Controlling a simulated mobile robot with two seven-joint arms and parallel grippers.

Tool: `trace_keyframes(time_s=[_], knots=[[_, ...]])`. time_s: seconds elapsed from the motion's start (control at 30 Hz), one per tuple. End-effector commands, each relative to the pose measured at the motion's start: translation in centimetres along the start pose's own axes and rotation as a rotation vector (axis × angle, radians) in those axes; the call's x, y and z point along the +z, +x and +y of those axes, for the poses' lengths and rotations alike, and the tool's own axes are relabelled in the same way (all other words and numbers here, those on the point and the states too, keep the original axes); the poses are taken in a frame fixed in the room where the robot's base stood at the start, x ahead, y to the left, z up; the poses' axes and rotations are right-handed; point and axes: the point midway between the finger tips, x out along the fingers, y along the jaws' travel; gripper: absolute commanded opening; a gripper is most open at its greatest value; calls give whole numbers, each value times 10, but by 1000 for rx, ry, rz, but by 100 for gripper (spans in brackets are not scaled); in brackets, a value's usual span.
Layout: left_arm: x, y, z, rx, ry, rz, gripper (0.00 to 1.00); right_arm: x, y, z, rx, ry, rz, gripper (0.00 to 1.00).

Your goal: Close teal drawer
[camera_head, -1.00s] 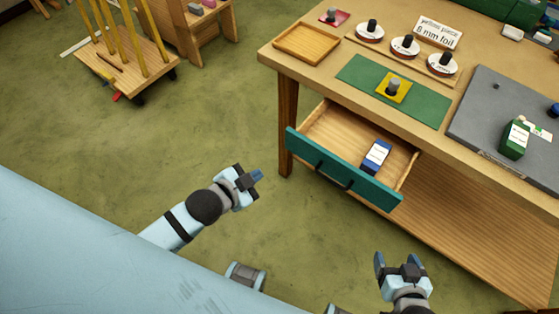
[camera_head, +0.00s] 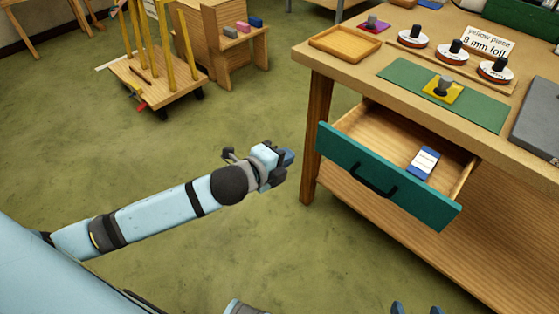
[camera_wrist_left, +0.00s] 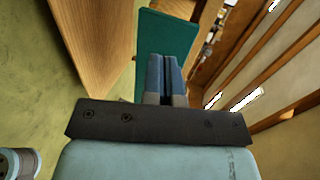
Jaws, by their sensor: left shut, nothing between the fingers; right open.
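The teal drawer (camera_head: 352,167) stands pulled open from the wooden workbench, with a dark handle (camera_head: 373,181) on its front. A blue box with a white label (camera_head: 424,163) lies inside it. My left gripper (camera_head: 288,158) is shut and empty, to the left of the drawer front and apart from it in the head view. In the left wrist view the shut fingers (camera_wrist_left: 165,75) point toward the teal front (camera_wrist_left: 160,35). My right gripper (camera_head: 416,309) is open at the bottom edge, with only its fingertips showing, below the drawer.
The workbench top (camera_head: 372,63) holds a wooden tray (camera_head: 346,42), a green mat (camera_head: 408,76) with a yellow piece (camera_head: 443,90), and several round-based weights. A bench leg (camera_head: 315,130) stands left of the drawer. A cart (camera_head: 150,80) stands farther back; the floor between is clear.

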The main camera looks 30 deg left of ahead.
Motion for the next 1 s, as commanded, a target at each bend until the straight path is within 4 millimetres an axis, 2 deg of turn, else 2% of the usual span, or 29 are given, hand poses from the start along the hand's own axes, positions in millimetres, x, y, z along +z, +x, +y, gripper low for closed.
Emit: trace_keyframes(time_s=[0.03,0.2,0.43,0.6,1.0], knots=[[0,13,1,-3,-1,-1,0,2,2,0,-1,1,2,78],[0,50,1,-2,-2,0,0,1,3,-1,-7,5,16,78],[0,83,-7,-2,-1,-1,0,-1,3,-3,-14,9,31,78],[0,93,-11,0,-2,1,0,-1,3,-3,-15,10,31,78],[0,94,-12,0,-2,0,0,-2,2,-2,-14,9,33,78]])
